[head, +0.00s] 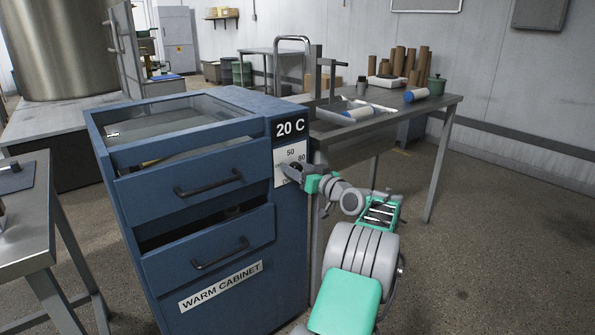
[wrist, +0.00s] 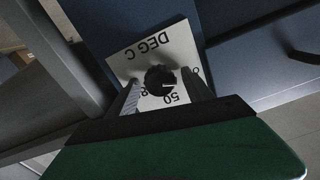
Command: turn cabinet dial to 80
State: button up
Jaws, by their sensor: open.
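The blue warm cabinet (head: 292,235) stands at the centre left, and its display (head: 290,128) reads 20 C. Below the display is a white scale plate (head: 291,153) marked 50 and 80. In the wrist view the plate (wrist: 150,51) appears upside down with DEG C on it. The black round dial (wrist: 160,80) sits on the plate, with a pale mark pointing to the right in that view. My gripper (wrist: 160,82) is open, with one finger on each side of the dial. Whether the fingers touch it is unclear. In the head view my gripper (head: 289,171) hides the dial.
The upper drawer (head: 180,190) and lower drawer (head: 208,245) have dark handles; a dark gap shows above the lower one. A metal table (head: 440,100) with tubes and rolls stands behind my arm. Another table (head: 25,225) is at the left. Floor at the right is clear.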

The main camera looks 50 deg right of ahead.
jog(key=shift+c, duration=0.2)
grip_shut()
dwell(0.4)
